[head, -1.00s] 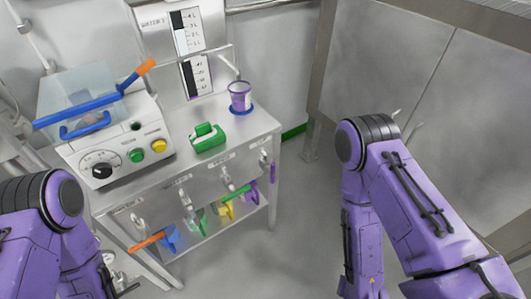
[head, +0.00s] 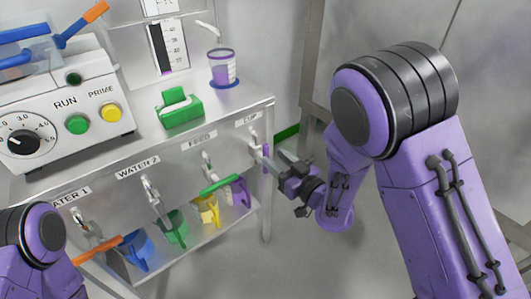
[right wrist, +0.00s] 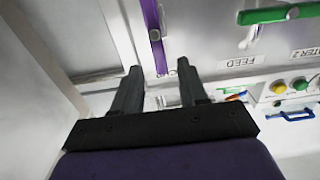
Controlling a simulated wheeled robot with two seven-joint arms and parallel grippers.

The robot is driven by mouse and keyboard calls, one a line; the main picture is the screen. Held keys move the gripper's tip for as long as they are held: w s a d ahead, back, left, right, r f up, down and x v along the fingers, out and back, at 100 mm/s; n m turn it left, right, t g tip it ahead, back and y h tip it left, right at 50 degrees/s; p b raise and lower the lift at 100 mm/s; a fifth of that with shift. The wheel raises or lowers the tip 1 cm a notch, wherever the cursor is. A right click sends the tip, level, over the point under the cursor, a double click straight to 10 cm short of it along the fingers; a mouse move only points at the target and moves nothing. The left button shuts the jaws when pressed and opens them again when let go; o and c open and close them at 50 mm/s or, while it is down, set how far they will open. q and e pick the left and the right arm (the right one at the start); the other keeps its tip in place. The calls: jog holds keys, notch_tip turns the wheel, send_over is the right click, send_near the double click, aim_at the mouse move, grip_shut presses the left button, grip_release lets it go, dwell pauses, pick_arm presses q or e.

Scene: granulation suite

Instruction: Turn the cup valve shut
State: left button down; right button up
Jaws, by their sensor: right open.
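The cup valve (head: 254,139) sits under the CUP label at the right end of the panel. Its purple lever (head: 266,157) hangs down, near vertical. The upside-down right wrist view shows the purple lever (right wrist: 151,30) upright, its end between my fingertips in the picture; I cannot tell how near they are in depth. My right gripper (head: 279,160) is open beside the lever, its fingers toward the panel; it also shows in the right wrist view (right wrist: 158,72). The striped cup (head: 222,68) stands on a blue disc above. My left gripper is out of view.
The feed valve's green lever (head: 220,184) lies near level just left. The orange lever (head: 97,251) is at the far left. Coloured holders, one of them yellow (head: 207,210), stand on the lower shelf. A pump box (head: 60,110) and a green block (head: 180,108) are on top.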

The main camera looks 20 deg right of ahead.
aim_at(267, 152)
jog(key=x, duration=0.5)
grip_shut()
